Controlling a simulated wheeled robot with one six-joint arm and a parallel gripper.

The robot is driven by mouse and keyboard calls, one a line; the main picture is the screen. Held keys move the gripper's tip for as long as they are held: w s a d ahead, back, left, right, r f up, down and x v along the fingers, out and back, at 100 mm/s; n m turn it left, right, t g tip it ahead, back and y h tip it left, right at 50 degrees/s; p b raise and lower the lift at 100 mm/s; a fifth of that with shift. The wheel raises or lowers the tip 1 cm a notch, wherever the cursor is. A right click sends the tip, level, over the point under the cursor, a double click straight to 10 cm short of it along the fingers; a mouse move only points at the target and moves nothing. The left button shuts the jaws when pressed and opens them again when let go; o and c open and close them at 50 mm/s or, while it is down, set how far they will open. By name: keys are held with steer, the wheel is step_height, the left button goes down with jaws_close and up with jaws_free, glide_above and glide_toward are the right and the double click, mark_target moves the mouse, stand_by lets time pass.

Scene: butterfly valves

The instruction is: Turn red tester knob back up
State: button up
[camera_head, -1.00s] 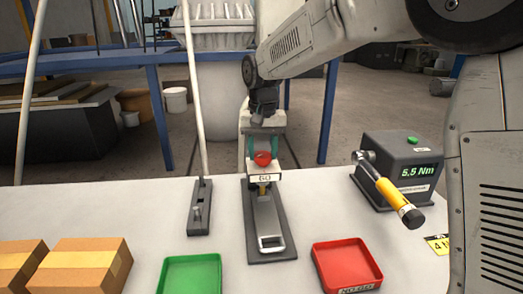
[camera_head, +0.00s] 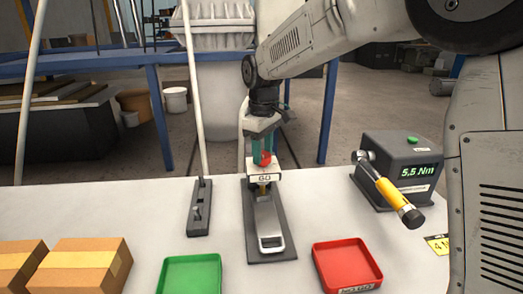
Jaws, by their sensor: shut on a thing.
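The red knob (camera_head: 263,160) sits at the top of the tester, above a white label reading "GO". The tester (camera_head: 270,225) has a dark base plate and a metal lever with a looped handle lying toward me. My gripper (camera_head: 262,154) comes down from above with its greenish fingers on both sides of the red knob, and it is shut on the knob. The fingers and wrist partly hide the knob, so I cannot read its exact angle.
A green tray (camera_head: 190,275) and a red "NO GO" tray (camera_head: 347,266) lie in front. Cardboard boxes (camera_head: 85,265) stand at the left. A torque unit (camera_head: 402,166) reading 5.5 Nm, with a yellow-handled tool (camera_head: 392,194), stands right. A thin stand (camera_head: 200,207) is left of the tester.

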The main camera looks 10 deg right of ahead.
mark_target(263, 154)
steer(key=n, duration=0.4)
steer(key=shift+r+n, duration=0.1)
steer(key=shift+n, duration=0.2)
steer(key=n, duration=0.4)
steer(key=shift+n, duration=0.3)
steer(key=n, duration=0.4)
steer(key=shift+n, duration=2.3)
steer(key=o, duration=1)
steer(key=shift+c, duration=0.2)
step_height(263, 154, up, 8)
steer(key=shift+f, duration=0.1)
